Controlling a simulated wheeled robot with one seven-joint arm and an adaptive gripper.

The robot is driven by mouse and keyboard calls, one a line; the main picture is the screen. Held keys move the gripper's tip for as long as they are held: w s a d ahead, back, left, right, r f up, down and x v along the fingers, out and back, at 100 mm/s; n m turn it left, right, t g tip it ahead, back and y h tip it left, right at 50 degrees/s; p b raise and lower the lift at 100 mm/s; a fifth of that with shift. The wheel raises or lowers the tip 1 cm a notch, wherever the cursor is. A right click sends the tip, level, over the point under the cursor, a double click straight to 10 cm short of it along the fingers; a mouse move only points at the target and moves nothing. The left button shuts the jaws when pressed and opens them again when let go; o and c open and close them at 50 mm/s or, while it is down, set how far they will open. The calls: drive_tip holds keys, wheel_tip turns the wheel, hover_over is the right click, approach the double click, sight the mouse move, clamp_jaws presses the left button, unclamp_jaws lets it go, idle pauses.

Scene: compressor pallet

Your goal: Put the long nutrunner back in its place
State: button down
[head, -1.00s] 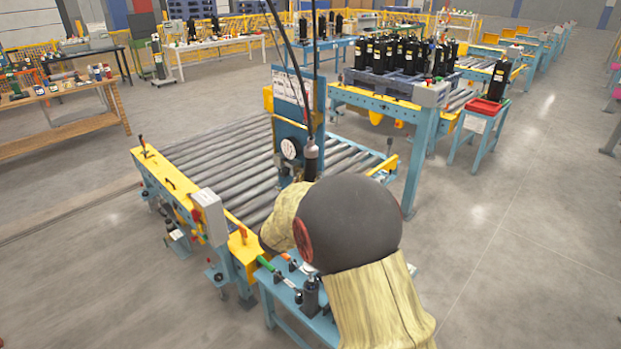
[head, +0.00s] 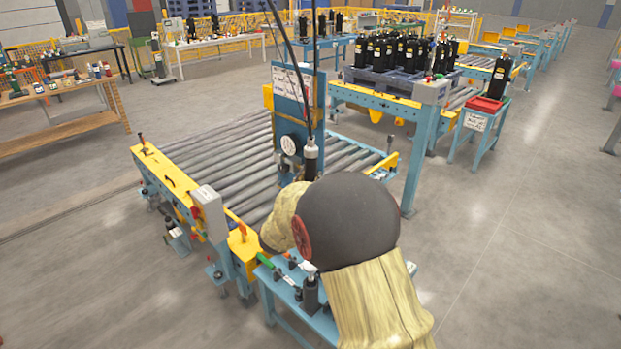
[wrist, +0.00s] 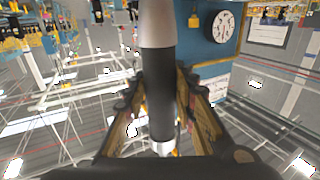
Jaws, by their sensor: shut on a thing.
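The long nutrunner (head: 311,158) hangs upright on a dark cable beside the blue post (head: 290,95) with the white dial. In the wrist view, its dark body and silver upper part (wrist: 157,25) run down the middle. My gripper (wrist: 161,88) is shut on the dark body, with one finger on each side. In the head view my own arm hides the gripper and the tool's lower end. A small blue bench (head: 275,291) below carries a dark upright tool or holder (head: 310,293) and a green-handled tool (head: 268,259).
The roller conveyor (head: 215,160) lies to the left, with a grey box (head: 210,213) on its yellow front rail. Black compressors (head: 400,52) stand on a pallet behind. A red tray (head: 485,105) sits on a stand at the right. Floor is open at the right.

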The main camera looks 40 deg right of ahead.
drive_tip(key=shift+f+b, duration=3.5)
drive_tip(key=shift+f, duration=1.35)
idle(1.9)
drive_tip(key=c, duration=1.7)
unclamp_jaws()
drive_tip(key=shift+c, duration=0.2)
drive_tip(key=o, duration=0.4)
drive_tip(key=shift+f, duration=0.1)
drive_tip(key=shift+c, duration=0.2)
drive_tip(key=v, duration=1.2)
